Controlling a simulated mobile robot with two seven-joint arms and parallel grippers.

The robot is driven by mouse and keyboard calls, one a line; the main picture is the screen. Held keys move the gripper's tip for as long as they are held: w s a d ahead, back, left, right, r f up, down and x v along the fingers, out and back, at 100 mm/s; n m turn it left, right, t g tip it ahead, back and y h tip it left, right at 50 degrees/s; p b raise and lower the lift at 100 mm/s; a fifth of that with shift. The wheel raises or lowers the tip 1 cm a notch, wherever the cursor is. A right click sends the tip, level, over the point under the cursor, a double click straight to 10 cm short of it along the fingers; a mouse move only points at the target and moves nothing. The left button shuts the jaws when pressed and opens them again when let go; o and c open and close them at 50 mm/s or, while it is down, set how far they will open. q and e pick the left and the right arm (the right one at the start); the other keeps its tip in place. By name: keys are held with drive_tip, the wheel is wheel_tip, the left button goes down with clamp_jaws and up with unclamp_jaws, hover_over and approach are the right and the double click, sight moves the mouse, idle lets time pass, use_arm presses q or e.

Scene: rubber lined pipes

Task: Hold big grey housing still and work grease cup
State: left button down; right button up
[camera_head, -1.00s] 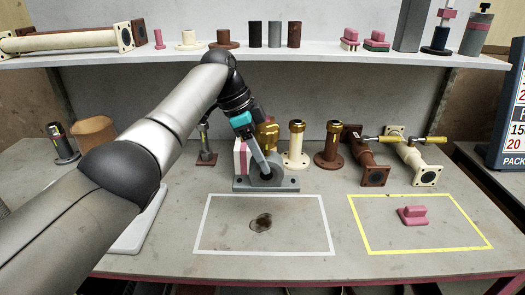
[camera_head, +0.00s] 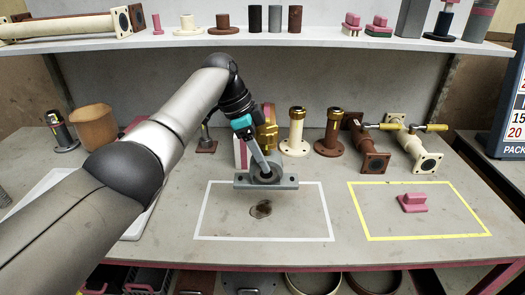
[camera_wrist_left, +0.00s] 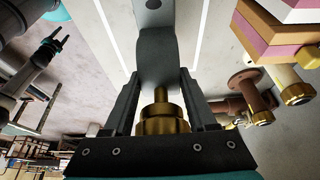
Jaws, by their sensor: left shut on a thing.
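The big grey housing (camera_head: 285,182) has a flat base plate with a hole at each end and a rounded body. In the head view its base overlaps the far line of the white taped frame; I cannot tell whether it touches the table. My left gripper (camera_head: 265,172) is shut on the housing's body from above. In the left wrist view the fingers flank the grey body (camera_wrist_left: 158,62), and the brass grease cup (camera_wrist_left: 161,120) sits between them close to the palm. The cup is hidden in the head view. My right gripper (camera_wrist_left: 61,36) shows small in the left wrist view, its fingers apart.
A pink block (camera_head: 412,202) lies inside the yellow frame (camera_head: 484,215). Flanged pipes (camera_head: 296,140) and a pink-striped block (camera_head: 240,150) stand behind the housing. A shelf (camera_head: 330,40) crosses the back.

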use_arm(q)
drive_tip(key=shift+f, duration=1.05)
drive_tip(key=shift+c, duration=1.6)
unclamp_jaws()
drive_tip(key=shift+o, duration=1)
drive_tip(key=shift+f, duration=0.1)
drive_tip(key=shift+f, duration=0.1)
